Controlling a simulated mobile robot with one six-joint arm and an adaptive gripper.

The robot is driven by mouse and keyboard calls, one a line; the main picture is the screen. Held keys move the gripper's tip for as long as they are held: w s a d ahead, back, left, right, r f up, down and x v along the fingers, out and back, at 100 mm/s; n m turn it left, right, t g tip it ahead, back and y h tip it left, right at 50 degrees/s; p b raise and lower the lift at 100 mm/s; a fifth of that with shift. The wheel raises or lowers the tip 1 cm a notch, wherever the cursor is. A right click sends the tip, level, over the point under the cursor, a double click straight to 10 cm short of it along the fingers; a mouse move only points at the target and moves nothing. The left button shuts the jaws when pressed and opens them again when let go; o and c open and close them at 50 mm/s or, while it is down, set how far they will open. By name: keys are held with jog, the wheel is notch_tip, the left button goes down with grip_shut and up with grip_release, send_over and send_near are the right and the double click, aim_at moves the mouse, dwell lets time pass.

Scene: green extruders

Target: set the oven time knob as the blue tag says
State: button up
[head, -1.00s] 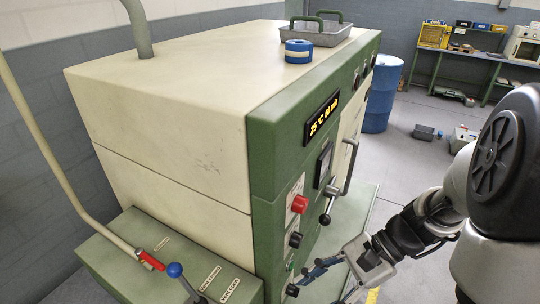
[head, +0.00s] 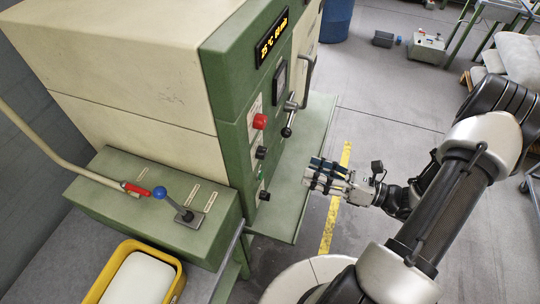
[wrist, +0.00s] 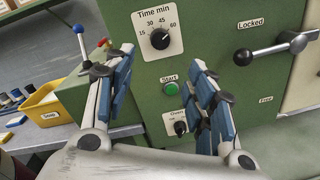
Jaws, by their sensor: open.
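The time knob (wrist: 159,39) is a round black knob on a white plate marked "Time min" with 15, 30, 45 and 60. Its setting is too small to read surely. In the head view the same black knob (head: 261,153) is on the oven's green front, below a red knob. My gripper (head: 312,175) is open and empty, apart from the panel and to its right. In the wrist view its blue-padded fingers (wrist: 163,85) stand wide apart, with the time knob beyond and above them. I cannot make out a blue tag.
A green start button (wrist: 170,88) and the oven power knob (wrist: 180,128) are below the time knob. A black-balled lever (wrist: 275,48) projects at the right, near "Locked". A blue-balled lever (head: 172,203) and yellow bin (head: 97,289) stand left.

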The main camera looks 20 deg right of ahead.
aim_at(266, 154)
jog(key=b+x, duration=0.1)
jog(key=x, duration=1.2)
jog(key=shift+w+a, duration=0.1)
jog(key=shift+a, duration=0.15)
jog(key=c, duration=1.1)
jog(key=shift+o, duration=0.2)
jog(key=shift+f+n, duration=0.1)
jog(key=shift+n, duration=0.2)
jog(key=shift+w+d+n+y+b, duration=0.1)
jog(key=shift+n+y+b, duration=0.15)
jog(key=shift+n+b, duration=3.25)
jog(key=shift+w+d+n+y+b, duration=0.1)
jog(key=shift+n+y+b, duration=0.15)
jog(key=shift+n+b, duration=3.2)
jog(key=shift+n+p, duration=0.75)
jog(key=shift+n, duration=0.3)
